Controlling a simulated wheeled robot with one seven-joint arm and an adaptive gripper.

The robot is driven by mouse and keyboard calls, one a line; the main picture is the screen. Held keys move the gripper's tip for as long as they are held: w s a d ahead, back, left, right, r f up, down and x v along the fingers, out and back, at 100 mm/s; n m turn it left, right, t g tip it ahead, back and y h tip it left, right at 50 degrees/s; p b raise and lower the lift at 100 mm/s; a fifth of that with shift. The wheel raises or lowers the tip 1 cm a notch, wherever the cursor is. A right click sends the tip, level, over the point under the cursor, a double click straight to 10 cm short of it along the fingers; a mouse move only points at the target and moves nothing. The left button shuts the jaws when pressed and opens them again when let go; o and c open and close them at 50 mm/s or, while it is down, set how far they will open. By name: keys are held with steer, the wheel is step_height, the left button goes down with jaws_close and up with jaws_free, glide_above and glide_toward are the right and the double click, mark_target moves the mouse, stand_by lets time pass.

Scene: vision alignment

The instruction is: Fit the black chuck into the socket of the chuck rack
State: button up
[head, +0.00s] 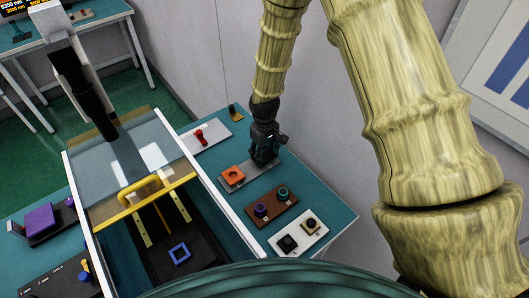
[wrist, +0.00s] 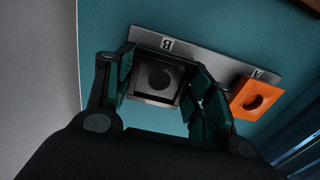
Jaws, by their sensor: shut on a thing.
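The black chuck (wrist: 160,76), a dark square block with a round recess, is between the fingers of my gripper (wrist: 168,88) in the wrist view. My gripper is shut on it, one finger at each side. The chuck is over the end marked B of a grey plate (wrist: 208,63), which seems to be the chuck rack. I cannot tell whether the chuck is in a socket, resting on the plate or just above it. An orange chuck (wrist: 258,97) sits at the end marked A. In the head view my gripper (head: 264,158) covers the plate's far end and hides the black chuck.
A brown board (head: 271,208) with purple and teal knobs and a white board (head: 299,237) with black and tan pieces lie nearer. A white board with a red piece (head: 199,135) lies left. A clear-hooded enclosure (head: 145,165) stands left; a wall rises right.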

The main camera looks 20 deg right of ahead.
mark_target(265, 155)
steer(key=shift+f, duration=0.35)
steer(key=o, duration=1.2)
steer(key=shift+r, duration=0.15)
step_height(265, 155, up, 12)
steer(key=shift+f, duration=0.15)
